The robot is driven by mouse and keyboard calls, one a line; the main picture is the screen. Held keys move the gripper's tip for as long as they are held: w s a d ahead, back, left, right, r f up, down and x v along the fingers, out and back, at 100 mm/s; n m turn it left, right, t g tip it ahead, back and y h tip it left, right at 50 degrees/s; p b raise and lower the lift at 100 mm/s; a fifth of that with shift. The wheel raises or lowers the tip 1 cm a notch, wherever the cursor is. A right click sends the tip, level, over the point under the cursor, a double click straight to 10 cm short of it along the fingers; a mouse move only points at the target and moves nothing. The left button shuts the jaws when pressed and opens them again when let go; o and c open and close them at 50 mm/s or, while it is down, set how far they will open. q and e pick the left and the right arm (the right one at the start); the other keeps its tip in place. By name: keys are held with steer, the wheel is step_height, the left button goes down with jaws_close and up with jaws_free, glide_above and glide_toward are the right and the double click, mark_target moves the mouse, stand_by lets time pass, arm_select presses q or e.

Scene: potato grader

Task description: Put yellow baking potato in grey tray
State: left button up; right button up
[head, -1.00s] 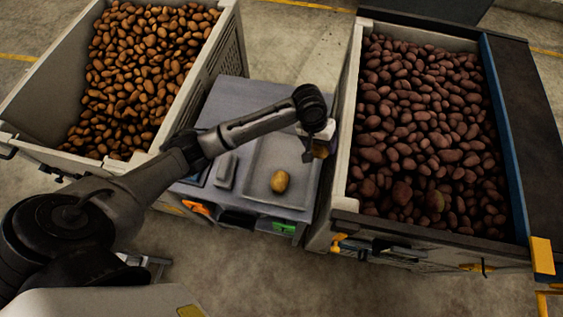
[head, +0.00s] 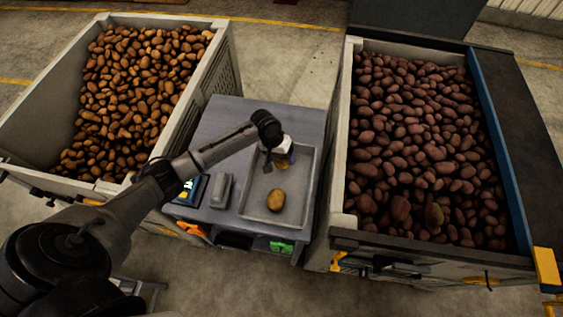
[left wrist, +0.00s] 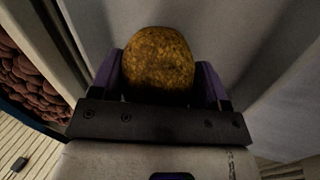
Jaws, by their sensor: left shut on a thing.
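My left gripper (head: 281,156) is over the far part of the grey tray (head: 253,194). It is shut on a yellow-brown potato (head: 282,162), which shows small under the gripper in the head view. In the left wrist view, the speckled yellow potato (left wrist: 158,62) sits between the purple fingers of my left gripper (left wrist: 160,85). Whether the held potato touches the tray I cannot tell. Another yellow potato (head: 276,200) lies in the near half of the tray. My right gripper is not in view.
A crate of brown potatoes (head: 228,62) stands left of the table (head: 226,122), and a crate of dark reddish potatoes (head: 341,165) stands right. A small grey block (head: 221,190) and a device with a screen (head: 188,190) lie left of the tray.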

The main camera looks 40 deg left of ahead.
arm_select(q)
steer(key=shift+f+b, duration=0.3)
steer(key=shift+f, duration=1.7)
steer(key=shift+f, duration=0.15)
steer(key=o, duration=1.1)
steer(key=shift+c, duration=0.2)
